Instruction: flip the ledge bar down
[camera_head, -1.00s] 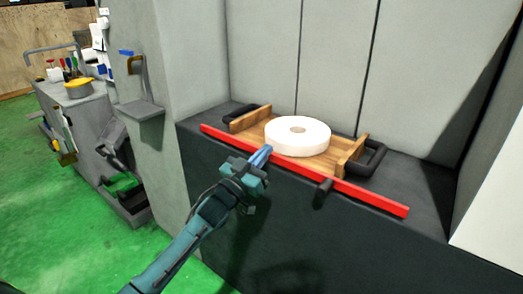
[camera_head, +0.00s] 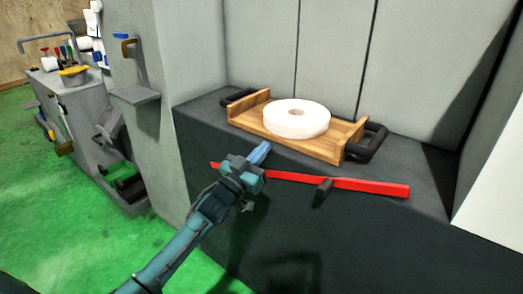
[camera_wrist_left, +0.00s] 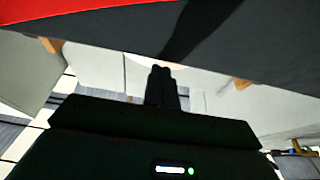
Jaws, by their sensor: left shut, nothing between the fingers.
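The red ledge bar (camera_head: 365,186) lies across the front edge of the dark ledge. My right gripper is not in view.
A wooden tray (camera_head: 345,132) with black handles stands on the dark ledge (camera_head: 195,105), holding a white grinding wheel (camera_head: 297,119). A grey wall stands behind. A grey cart (camera_head: 80,100) with tools is at left. Green floor is open at lower left.

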